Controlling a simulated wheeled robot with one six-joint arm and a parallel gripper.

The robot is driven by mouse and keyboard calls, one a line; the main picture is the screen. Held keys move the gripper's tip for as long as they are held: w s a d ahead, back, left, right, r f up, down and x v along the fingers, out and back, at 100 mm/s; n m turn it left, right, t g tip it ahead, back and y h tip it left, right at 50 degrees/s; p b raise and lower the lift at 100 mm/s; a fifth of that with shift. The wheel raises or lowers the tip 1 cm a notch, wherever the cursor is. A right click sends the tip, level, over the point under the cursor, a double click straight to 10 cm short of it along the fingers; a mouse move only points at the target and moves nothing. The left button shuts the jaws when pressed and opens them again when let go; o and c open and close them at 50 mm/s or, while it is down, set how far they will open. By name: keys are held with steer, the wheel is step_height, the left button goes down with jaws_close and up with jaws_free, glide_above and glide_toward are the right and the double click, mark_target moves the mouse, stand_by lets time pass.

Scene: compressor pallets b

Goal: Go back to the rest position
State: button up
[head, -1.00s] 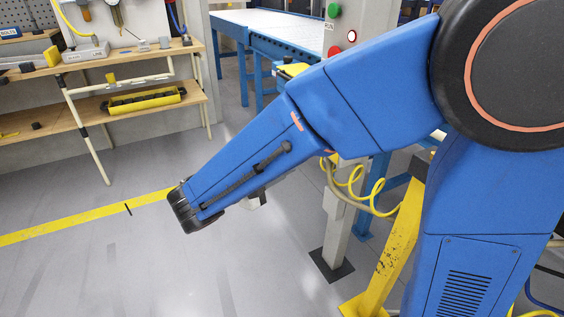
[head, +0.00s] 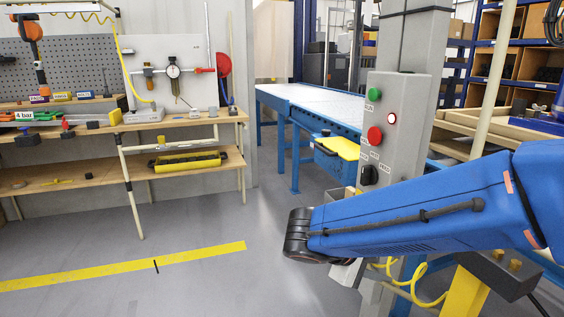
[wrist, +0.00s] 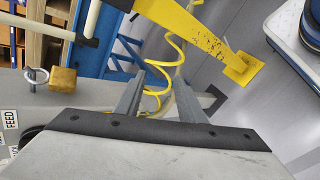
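My blue arm reaches in from the right in the head view and ends in a dark wrist joint in front of the grey control post. My gripper (wrist: 160,90) shows in the wrist view as two grey fingers standing apart, with nothing between them. Behind the gap are a yellow coiled hose (wrist: 174,50) and the floor. In the head view my gripper is mostly hidden behind the arm's end; only a pale part shows below it.
The control post (head: 397,125) with green and red buttons stands close behind my arm. A blue-framed conveyor (head: 310,105) and a wooden workbench (head: 180,122) stand farther back. A yellow post (wrist: 205,35) is near the gripper.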

steer(key=s+d+f+m+t+y, duration=0.1)
steer(key=s+d+f+m+y, duration=0.1)
steer(key=s+d+m+y, duration=0.2)
steer(key=shift+s+d+m+y, duration=0.2)
steer(key=shift+s+m+y, duration=1.6)
steer(key=shift+s+y, duration=2.25)
